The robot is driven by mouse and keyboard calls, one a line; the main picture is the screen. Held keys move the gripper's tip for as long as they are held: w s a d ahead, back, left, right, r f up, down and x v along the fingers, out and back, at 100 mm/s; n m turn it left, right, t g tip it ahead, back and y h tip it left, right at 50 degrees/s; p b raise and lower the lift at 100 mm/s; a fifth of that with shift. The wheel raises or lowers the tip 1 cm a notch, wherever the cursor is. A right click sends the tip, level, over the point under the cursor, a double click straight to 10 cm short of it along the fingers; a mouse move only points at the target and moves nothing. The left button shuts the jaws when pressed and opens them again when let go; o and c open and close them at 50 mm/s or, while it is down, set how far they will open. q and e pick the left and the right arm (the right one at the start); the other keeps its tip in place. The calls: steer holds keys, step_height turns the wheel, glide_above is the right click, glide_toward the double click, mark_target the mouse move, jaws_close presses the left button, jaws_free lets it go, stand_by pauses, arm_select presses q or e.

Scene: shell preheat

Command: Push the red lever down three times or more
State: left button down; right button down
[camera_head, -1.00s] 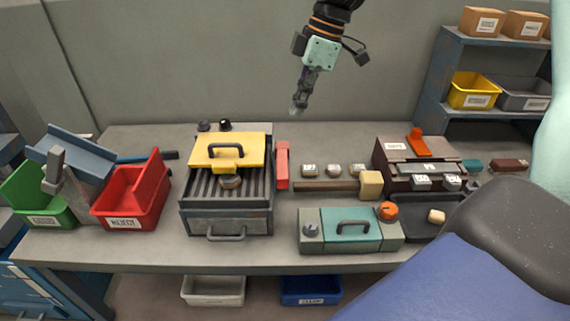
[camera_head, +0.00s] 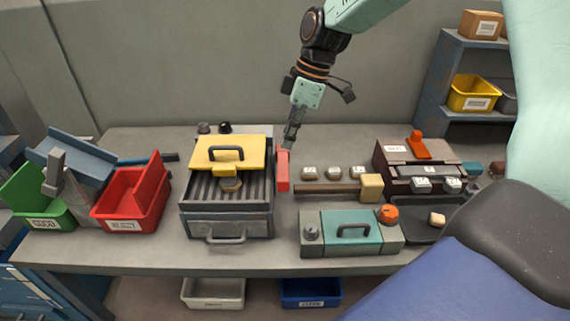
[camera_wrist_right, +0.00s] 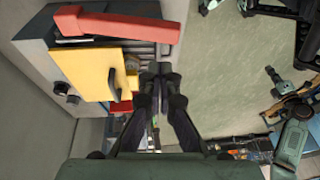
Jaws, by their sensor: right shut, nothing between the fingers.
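The red lever (camera_head: 283,172) stands on the right side of a grey ribbed box (camera_head: 226,222) with a yellow lid (camera_head: 215,152). In the right wrist view the lever (camera_wrist_right: 125,27) is a long red bar with a bent end, above the yellow lid (camera_wrist_right: 90,72). My right gripper (camera_head: 288,146) is shut and empty. It points down at the lever's far upper end in the head view; I cannot tell whether it touches. Its fingertips also show in the right wrist view (camera_wrist_right: 159,70). My left gripper is not in view.
A red bin (camera_head: 133,198) and a green bin (camera_head: 37,198) are at the left. Several small labelled blocks and a wooden mallet (camera_head: 372,187) lie right of the lever. A teal-lidded case (camera_head: 352,232) is in front. The back wall is bare.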

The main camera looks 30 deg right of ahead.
mark_target(281, 177)
steer(key=x, duration=0.3)
steer(key=s+x, duration=0.1)
steer(key=x, duration=0.1)
steer(key=shift+w+d+f, duration=0.1)
steer(key=shift+f, duration=0.95)
